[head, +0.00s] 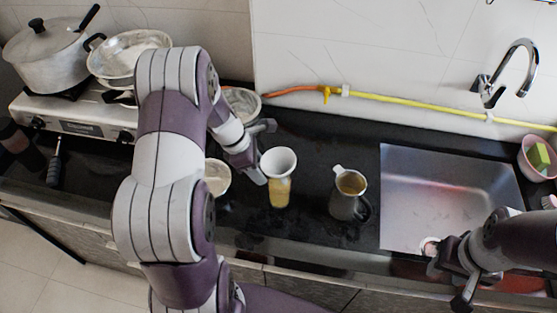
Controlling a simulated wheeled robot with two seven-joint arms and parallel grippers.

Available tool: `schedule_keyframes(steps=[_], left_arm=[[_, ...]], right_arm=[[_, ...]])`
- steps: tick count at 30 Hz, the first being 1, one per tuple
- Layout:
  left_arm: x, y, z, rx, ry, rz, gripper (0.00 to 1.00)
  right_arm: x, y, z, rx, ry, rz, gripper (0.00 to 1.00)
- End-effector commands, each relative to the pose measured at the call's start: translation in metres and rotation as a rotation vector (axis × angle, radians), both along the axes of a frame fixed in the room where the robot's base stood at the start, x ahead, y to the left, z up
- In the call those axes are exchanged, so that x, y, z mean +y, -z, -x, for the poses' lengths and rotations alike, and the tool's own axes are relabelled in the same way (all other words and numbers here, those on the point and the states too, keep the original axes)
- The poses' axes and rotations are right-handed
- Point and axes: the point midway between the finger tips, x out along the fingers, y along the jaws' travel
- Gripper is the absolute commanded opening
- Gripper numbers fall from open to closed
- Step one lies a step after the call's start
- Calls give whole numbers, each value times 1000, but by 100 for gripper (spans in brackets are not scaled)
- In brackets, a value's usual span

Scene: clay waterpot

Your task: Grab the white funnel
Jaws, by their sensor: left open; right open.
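The white funnel (279,161) sits mouth up on top of a jar with yellowish contents (279,192) on the black counter, near the middle of the head view. My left gripper (268,154) is just left of the funnel, with its fingers apart and nothing seen between them. One finger is close to the funnel's left rim; I cannot tell whether it touches. My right gripper (446,274) is open at the lower right, over the front edge of the sink, far from the funnel. A small white round item (429,245) shows beside its fingers.
A metal jug (349,194) stands right of the funnel. A bowl or cup (216,177) and another container (243,103) are partly hidden by my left arm. The sink (440,185) is at right, the stove with pots (53,58) at left. A yellow hose (420,106) runs along the wall.

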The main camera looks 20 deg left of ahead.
Motion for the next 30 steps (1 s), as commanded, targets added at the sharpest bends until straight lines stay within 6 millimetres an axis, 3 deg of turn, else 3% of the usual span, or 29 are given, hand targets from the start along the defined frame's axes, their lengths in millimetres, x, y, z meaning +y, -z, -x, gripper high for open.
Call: schedule_keyframes(steps=[3,8,17,23,28,30], left_arm=[[-1,-1,2,-2,-1,-1,47],[-2,-2,1,-1,0,-3,0],[-1,-1,-2,1,0,-2,0],[0,-18,-2,-4,0,-2,0],[15,-7,5,-92,-13,196,0],[17,-17,8,-114,-9,262,0]], right_arm=[[0,0,0,0,0,0,43],[0,0,0,0,0,0,43],[0,0,0,0,0,0,43],[0,3,0,0,0,0,43],[0,32,1,1,0,0,43],[0,14,1,1,0,0,43]])
